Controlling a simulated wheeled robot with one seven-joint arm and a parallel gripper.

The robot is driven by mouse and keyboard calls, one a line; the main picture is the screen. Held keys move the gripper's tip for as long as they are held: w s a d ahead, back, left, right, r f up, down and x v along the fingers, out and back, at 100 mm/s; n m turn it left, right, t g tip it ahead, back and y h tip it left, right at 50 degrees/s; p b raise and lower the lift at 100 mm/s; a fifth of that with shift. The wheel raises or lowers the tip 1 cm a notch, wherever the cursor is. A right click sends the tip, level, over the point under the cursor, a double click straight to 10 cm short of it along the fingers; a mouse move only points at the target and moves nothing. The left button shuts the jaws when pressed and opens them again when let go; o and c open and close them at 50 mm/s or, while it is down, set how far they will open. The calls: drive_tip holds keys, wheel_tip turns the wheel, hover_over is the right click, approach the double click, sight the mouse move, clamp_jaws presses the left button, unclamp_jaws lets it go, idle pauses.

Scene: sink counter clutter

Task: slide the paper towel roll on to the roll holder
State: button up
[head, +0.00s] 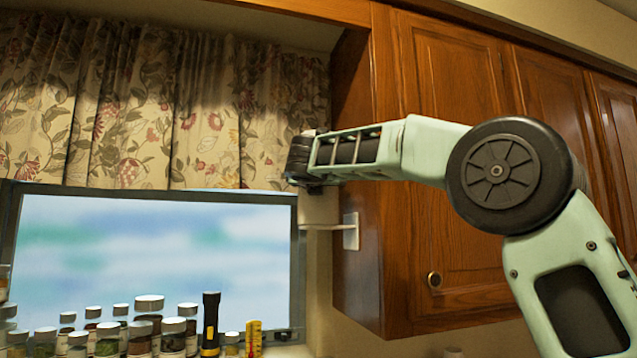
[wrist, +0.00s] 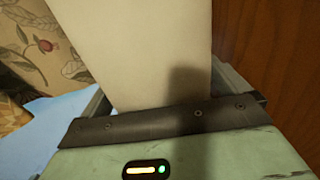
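The paper towel roll (head: 318,209) is a pale cream cylinder below my gripper, beside the cabinet's left side. It fills the upper middle of the wrist view (wrist: 140,50). My gripper (head: 301,165) is at the roll's upper part; in the wrist view the grey fingers show at both sides of the roll, closed on it. The roll holder (head: 351,231) is a white plate on the cabinet side with a thin arm reaching left at the roll's lower end. Whether the holder's rod is inside the roll is hidden.
The wooden cabinet (head: 358,270) is close to the right of the roll. A window (head: 150,250) and floral curtain (head: 150,110) are behind and left. Several jars, a black flashlight (head: 211,325) and a yellow item (head: 254,338) stand along the sill below.

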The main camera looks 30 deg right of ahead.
drive_tip(key=shift+s+a+f+b, duration=0.1)
drive_tip(key=shift+s+a+b, duration=0.15)
drive_tip(key=shift+s+b, duration=0.1)
drive_tip(key=b+v, duration=0.6)
drive_tip(key=v, duration=1)
drive_tip(key=shift+s+a, duration=0.15)
drive_tip(key=shift+s, duration=0.05)
